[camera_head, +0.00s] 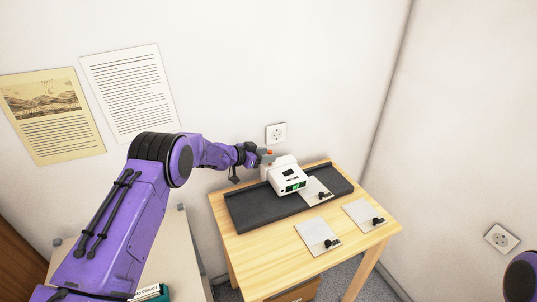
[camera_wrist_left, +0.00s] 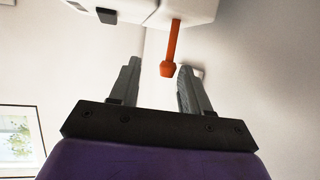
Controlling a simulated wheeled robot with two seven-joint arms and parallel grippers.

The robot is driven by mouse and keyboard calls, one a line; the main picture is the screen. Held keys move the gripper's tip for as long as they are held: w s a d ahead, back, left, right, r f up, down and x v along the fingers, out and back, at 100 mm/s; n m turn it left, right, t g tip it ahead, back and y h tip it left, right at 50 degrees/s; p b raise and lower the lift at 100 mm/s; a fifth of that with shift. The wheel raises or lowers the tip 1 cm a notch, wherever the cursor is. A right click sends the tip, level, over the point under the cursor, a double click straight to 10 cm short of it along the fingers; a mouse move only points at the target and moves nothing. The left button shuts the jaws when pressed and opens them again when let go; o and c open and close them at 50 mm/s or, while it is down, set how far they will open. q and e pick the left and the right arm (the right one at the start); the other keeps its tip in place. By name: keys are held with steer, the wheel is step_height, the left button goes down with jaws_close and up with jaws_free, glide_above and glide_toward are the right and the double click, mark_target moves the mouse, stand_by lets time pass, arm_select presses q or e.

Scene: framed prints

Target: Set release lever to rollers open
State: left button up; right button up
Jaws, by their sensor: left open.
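The release lever (camera_wrist_left: 171,50) is an orange-red stick with a blocky end, coming out of a white machine (camera_wrist_left: 190,10) in the left wrist view. In the head view the white machine (camera_head: 289,177), with a green display, stands on the table, and a bit of the orange lever (camera_head: 268,152) shows at its left back. My left gripper (camera_wrist_left: 154,75) is open, its two grey fingers pointing at the machine. The lever's end lies between the fingertips, nearer the right finger; I cannot tell whether it touches. In the head view my left gripper (camera_head: 262,155) is beside the machine's left side. My right gripper is out of view.
The machine sits on a dark grey mat (camera_head: 250,212) on a wooden table (camera_head: 270,250). Grey plates with black knobs (camera_head: 318,236) (camera_head: 365,214) lie in front. A wall socket (camera_head: 276,133) is behind; printed sheets (camera_head: 128,92) hang at left.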

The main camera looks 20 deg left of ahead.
arm_select(q)
steer(key=shift+g, duration=0.3)
steer(key=w+f, duration=0.1)
steer(key=w, duration=0.1)
steer(key=w+d+f, duration=0.1)
steer(key=w+f, duration=0.1)
steer(key=shift+f, duration=0.15)
steer(key=shift+s+a+r, duration=0.15)
steer(key=shift+s+r, duration=0.45)
steer(key=c, duration=0.4)
jaws_close()
steer(key=shift+f, duration=0.1)
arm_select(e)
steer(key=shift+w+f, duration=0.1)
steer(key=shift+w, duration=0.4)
